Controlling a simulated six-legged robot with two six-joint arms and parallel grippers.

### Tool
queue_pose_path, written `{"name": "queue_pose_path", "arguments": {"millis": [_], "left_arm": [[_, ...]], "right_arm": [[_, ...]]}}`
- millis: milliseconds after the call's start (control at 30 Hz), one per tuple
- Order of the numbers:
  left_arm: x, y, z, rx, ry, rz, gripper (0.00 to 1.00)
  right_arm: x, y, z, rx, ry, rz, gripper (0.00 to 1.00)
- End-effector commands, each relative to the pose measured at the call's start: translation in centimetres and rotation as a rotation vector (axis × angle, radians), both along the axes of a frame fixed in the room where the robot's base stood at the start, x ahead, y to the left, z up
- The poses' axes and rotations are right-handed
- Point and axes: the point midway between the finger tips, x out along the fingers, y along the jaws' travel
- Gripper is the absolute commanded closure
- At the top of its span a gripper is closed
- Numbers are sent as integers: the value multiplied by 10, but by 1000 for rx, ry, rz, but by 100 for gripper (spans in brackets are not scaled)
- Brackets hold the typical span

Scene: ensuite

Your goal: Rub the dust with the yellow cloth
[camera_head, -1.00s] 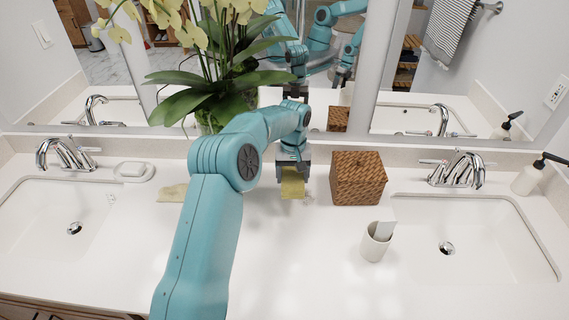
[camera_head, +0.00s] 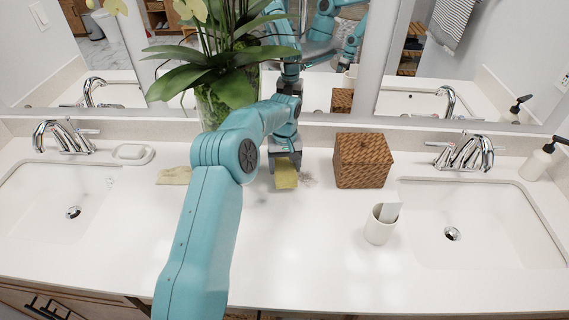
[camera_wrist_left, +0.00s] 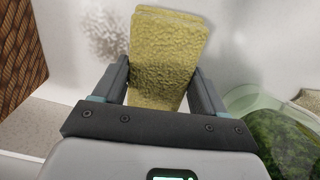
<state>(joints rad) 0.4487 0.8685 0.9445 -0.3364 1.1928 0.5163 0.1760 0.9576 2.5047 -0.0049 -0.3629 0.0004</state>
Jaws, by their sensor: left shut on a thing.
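My left gripper (camera_head: 285,166) is shut on the yellow cloth (camera_head: 286,177), which hangs below its fingers at the counter, left of the wicker box. In the left wrist view the folded cloth (camera_wrist_left: 165,50) sits between the two fingers (camera_wrist_left: 160,88). The dust (camera_head: 307,181) is a faint grey patch on the white counter just right of the cloth. Whether the cloth touches the counter is unclear. My right gripper is not in view.
A wicker box (camera_head: 361,160) stands right of the dust. A white cup (camera_head: 380,225) is in front of it. A plant in a glass vase (camera_head: 212,105) stands behind my arm. A beige folded cloth (camera_head: 174,176) lies left.

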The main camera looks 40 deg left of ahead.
Motion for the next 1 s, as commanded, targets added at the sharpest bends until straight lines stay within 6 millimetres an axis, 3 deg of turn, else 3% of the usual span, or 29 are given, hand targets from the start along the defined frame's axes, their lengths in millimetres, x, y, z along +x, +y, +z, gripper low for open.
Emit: {"name": "queue_pose_path", "arguments": {"millis": [1000], "left_arm": [[0, 0, -10, -1, 1, 0, 53]], "right_arm": [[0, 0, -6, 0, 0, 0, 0]]}}
